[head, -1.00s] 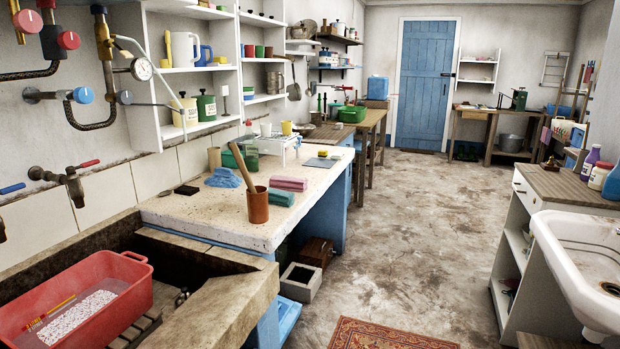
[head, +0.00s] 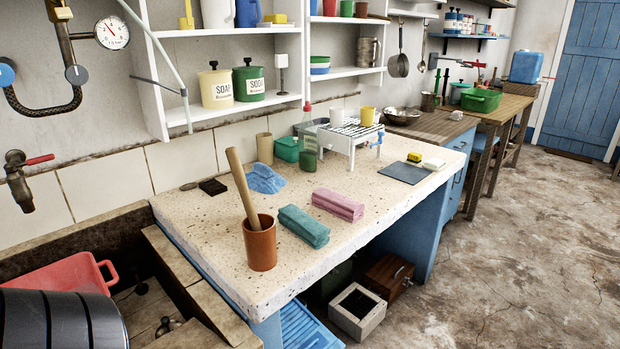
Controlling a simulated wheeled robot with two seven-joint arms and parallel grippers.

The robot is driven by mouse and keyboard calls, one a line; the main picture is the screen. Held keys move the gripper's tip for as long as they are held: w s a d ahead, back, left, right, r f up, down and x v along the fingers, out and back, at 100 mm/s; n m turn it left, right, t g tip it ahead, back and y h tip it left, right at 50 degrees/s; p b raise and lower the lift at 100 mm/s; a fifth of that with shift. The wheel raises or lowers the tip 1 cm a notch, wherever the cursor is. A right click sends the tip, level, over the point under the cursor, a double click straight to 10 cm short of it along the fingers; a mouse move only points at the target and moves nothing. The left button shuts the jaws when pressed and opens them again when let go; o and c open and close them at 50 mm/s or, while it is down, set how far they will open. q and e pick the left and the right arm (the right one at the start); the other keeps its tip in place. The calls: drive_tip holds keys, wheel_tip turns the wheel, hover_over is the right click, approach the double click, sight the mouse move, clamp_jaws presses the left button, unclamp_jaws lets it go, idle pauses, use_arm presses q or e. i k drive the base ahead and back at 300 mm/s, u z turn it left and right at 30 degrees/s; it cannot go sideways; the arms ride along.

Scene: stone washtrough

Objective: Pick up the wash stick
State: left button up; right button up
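The wash stick (head: 241,188) is a plain, light wooden rod. It stands tilted in a brown-orange pot (head: 260,244), leaning up and to the left, and its lower end is hidden inside the pot. The pot stands near the front edge of the speckled stone counter (head: 215,228). Neither of my grippers is in view.
A green folded cloth (head: 303,226) lies right of the pot, with a pink one (head: 338,205) beyond. A crumpled blue cloth (head: 264,179) lies behind the pot. The stone trough with a red basin (head: 75,273) is at lower left. The counter left of the pot is clear.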

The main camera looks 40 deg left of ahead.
sight(234, 161)
drive_tip(key=i, duration=0.35)
drive_tip(key=u, duration=1.25)
